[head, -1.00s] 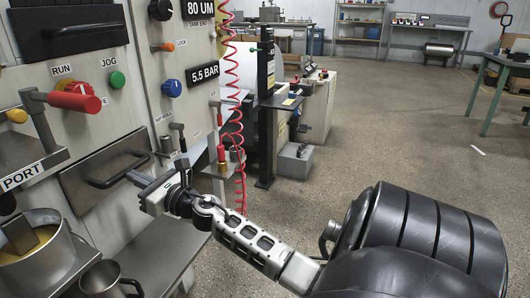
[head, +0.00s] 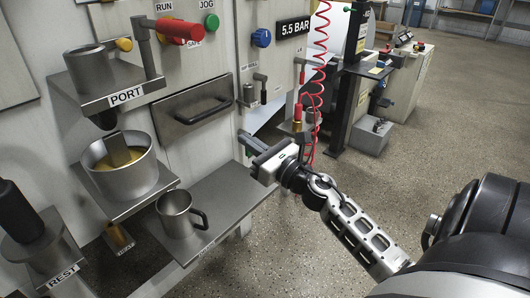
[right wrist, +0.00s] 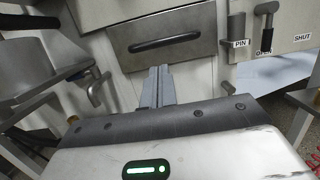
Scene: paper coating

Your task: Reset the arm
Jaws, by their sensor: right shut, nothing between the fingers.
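My right gripper (head: 252,143) is shut and empty in the head view. It is held in front of the machine, to the right of and below the drawer (head: 196,107) with its dark bar handle. In the right wrist view the shut fingers (right wrist: 157,88) point towards the drawer front (right wrist: 165,38) and its handle; whether they touch it I cannot tell, but in the head view they look apart. My right arm (head: 350,225) reaches in from the lower right. My left gripper is not in view.
A metal mug (head: 176,213) stands on a low shelf (head: 225,200). A pot (head: 122,178) of yellowish liquid sits below the PORT shelf (head: 118,98). A red-handled lever (head: 180,30) juts out above. A red coiled hose (head: 318,70) hangs right of the gripper. Open floor lies further right.

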